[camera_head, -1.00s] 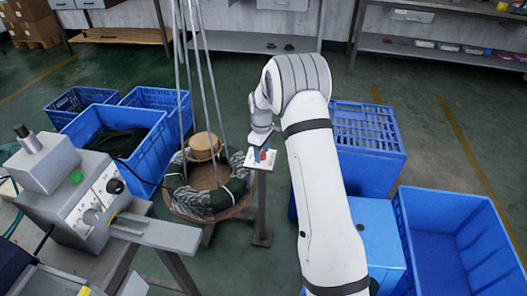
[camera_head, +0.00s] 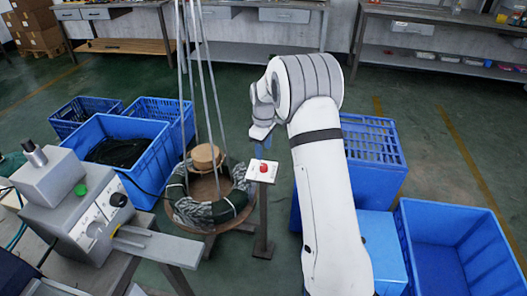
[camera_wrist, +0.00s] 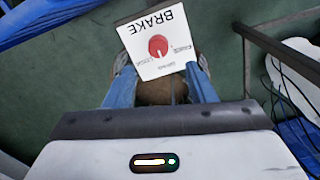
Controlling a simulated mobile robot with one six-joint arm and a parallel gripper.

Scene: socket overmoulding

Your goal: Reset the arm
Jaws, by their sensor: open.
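My arm reaches out, bent downward at its far end. My gripper (camera_wrist: 160,70) is open and empty; its two blue fingers stand apart in the wrist view. In the head view my gripper (camera_head: 261,147) hangs just above and behind a white plate (camera_head: 254,177) on a post. A round red knob (camera_head: 264,168) sits on that plate, clear of the fingers. In the wrist view the plate (camera_wrist: 145,26) reads BRAKE upside down, and the red knob (camera_wrist: 158,46) lies just beyond the fingertips. The smaller lettering is hard to read.
A round wooden reel (camera_head: 205,220) with wound cable stands left of the post, with slanting rods above it. A grey machine (camera_head: 85,215) is at left. Blue crates (camera_head: 447,225) stand at both sides. Shelved benches (camera_head: 430,63) line the back. Green floor lies between.

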